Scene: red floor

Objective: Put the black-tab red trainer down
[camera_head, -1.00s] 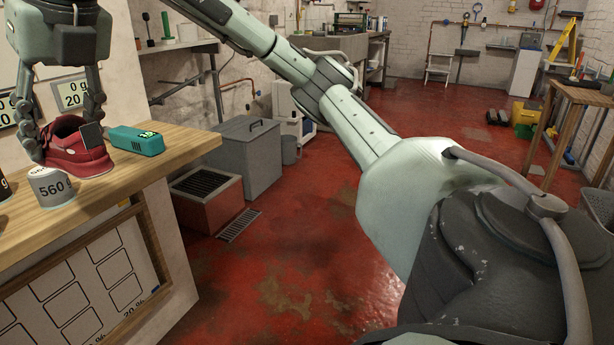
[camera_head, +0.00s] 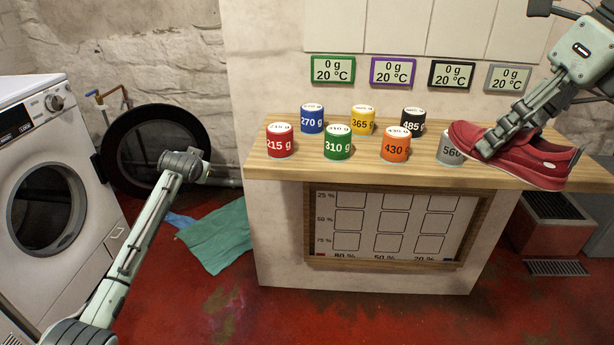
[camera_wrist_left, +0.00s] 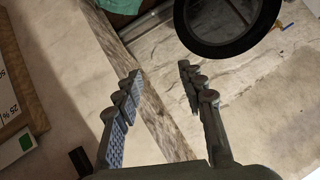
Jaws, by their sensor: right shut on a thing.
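The red trainer (camera_head: 540,166) is at the right end of the wooden counter (camera_head: 400,173) in the head view. My right gripper (camera_head: 492,140) is shut on its upper near the opening. The trainer overlaps the counter's front edge in the picture and partly covers the grey 560 g can (camera_head: 449,148). I cannot tell whether its sole touches the wood. My left gripper (camera_wrist_left: 160,88) is open and empty in the left wrist view, fingers wide apart. In the head view my left arm reaches toward the wall, left of the counter.
Several coloured weight cans, such as the red 215 g can (camera_head: 280,142) and orange 430 g can (camera_head: 395,147), stand on the counter. Display panels (camera_head: 393,71) hang behind. A white washing machine (camera_head: 50,190) stands left. A green cloth (camera_head: 217,237) lies on the floor.

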